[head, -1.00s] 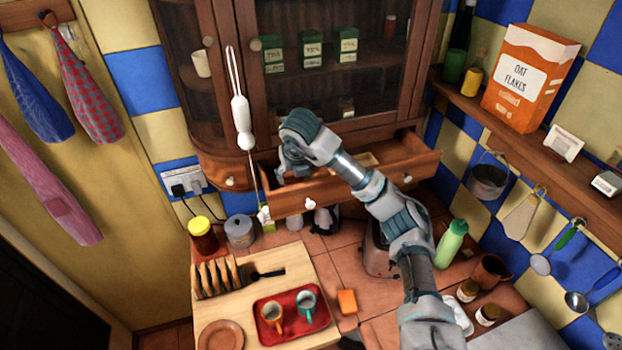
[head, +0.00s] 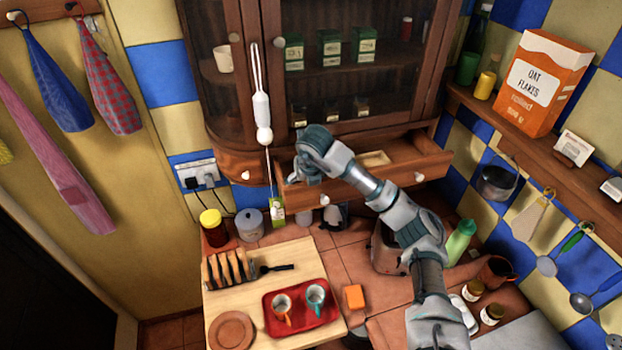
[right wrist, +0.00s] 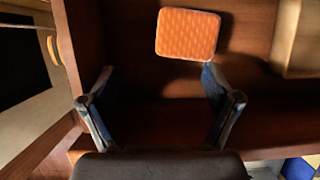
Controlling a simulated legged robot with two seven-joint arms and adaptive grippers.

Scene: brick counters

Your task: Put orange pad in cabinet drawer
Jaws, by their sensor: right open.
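The cabinet drawer (head: 400,174) is pulled open below the glass-fronted cabinet. The orange pad (right wrist: 188,33) lies flat on the drawer floor in the right wrist view, just ahead of the fingertips and apart from them. My right gripper (right wrist: 157,72) is open with nothing between its fingers, over the drawer. In the head view my right gripper (head: 302,172) is at the drawer's left part, and its wrist hides the pad there. My left gripper is not in view.
A pale box (right wrist: 301,38) lies in the drawer to the right of the pad. An orange block (head: 354,297) is on the counter beside the red tray (head: 333,318) with cups. A white whisk-like utensil (head: 261,110) hangs before the cabinet. A green bottle (head: 460,241) stands right of my arm.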

